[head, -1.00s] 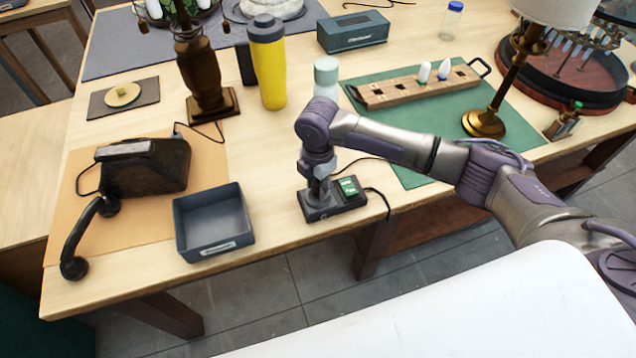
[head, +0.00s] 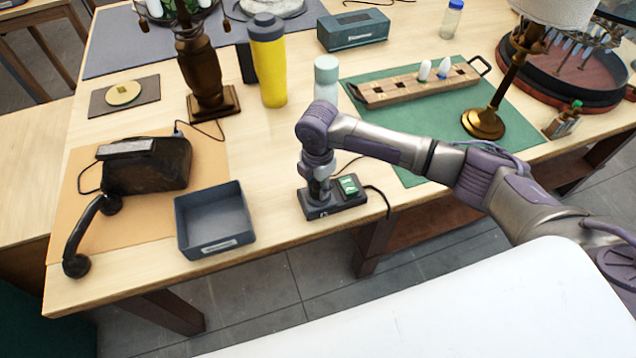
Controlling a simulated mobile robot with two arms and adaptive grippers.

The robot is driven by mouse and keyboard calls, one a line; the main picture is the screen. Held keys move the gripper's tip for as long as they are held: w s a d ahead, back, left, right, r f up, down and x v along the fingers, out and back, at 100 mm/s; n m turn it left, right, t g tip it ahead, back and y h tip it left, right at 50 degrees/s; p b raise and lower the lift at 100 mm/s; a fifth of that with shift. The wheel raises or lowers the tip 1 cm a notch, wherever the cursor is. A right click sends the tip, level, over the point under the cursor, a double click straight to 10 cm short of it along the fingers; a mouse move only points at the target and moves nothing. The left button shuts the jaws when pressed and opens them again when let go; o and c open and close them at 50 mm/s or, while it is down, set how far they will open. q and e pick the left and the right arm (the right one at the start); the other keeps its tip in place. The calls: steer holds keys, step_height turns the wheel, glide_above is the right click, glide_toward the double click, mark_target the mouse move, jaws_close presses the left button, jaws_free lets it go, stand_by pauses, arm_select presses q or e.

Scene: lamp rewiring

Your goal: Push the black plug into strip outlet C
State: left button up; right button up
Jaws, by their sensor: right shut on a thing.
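The power strip (head: 350,200) is a small dark box near the table's front edge, with lit green switches (head: 349,184) at its right end. My right gripper (head: 319,196) points down onto the strip's left part. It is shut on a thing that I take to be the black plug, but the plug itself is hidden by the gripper. The outlets under it are also hidden, and I cannot read their letters or tell how deep the plug sits. A thin dark cord runs up from beside the gripper behind my arm. My left gripper is not in view.
A grey open bin (head: 214,220) stands left of the strip. Behind are a white-green bottle (head: 327,80), a yellow tumbler (head: 268,65) and a brass lamp (head: 484,122). A black telephone (head: 147,165) lies at left. Bare tabletop separates bin and strip.

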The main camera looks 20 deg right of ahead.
steer(key=shift+f, duration=0.45)
stand_by(0.3)
steer(key=o, duration=1.2)
step_height(320, 180, up, 7)
steer(key=p, duration=0.7)
